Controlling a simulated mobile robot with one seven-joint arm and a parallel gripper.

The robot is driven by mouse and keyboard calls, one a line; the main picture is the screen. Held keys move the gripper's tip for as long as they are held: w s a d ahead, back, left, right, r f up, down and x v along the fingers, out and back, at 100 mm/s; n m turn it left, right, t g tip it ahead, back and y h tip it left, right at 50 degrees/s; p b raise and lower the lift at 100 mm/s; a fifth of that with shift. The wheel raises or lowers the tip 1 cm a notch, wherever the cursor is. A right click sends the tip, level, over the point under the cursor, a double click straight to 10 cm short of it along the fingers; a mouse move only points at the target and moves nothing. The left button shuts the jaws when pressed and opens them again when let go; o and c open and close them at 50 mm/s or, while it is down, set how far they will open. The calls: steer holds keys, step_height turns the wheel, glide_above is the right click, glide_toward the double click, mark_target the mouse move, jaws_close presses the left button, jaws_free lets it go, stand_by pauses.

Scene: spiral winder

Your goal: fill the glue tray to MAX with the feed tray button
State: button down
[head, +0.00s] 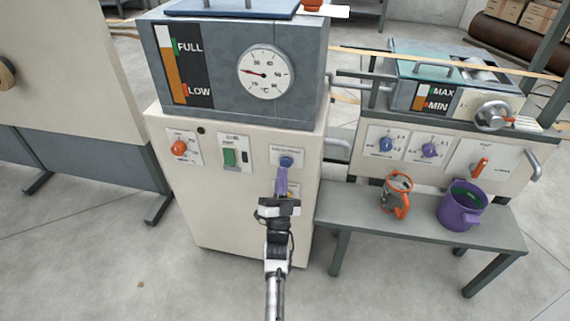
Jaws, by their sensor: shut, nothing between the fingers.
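My gripper (281,182) is shut and empty, with its fingertips right at the blue button (286,162) on the cream cabinet's front. I cannot tell whether they touch or press it. The small label above the button is too blurred to read surely. The glue tray (405,70) is at the right, on the second machine. Its level gauge (420,97) has MAX and MIN marks. An orange column fills its lower part with white above; its top seems to lie between the marks, but is small to read.
The grey tank (215,95) on the cabinet has a FULL/LOW gauge (172,65) and a round dial (265,72). A green switch (229,158) and orange knob (179,148) sit left of the button.

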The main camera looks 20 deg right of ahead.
steer(key=shift+w+d+b, duration=0.1)
steer(key=shift+w+b, duration=0.05)
steer(key=shift+b, duration=0.2)
stand_by(0.3)
steer(key=shift+w+d, duration=0.15)
steer(key=shift+w, duration=0.05)
steer(key=shift+w+d+b, duration=0.25)
steer(key=shift+w+b, duration=0.1)
steer(key=shift+b, duration=0.25)
stand_by(0.5)
stand_by(2.8)
steer(key=shift+s+a, duration=0.5)
steer(key=shift+s, duration=0.2)
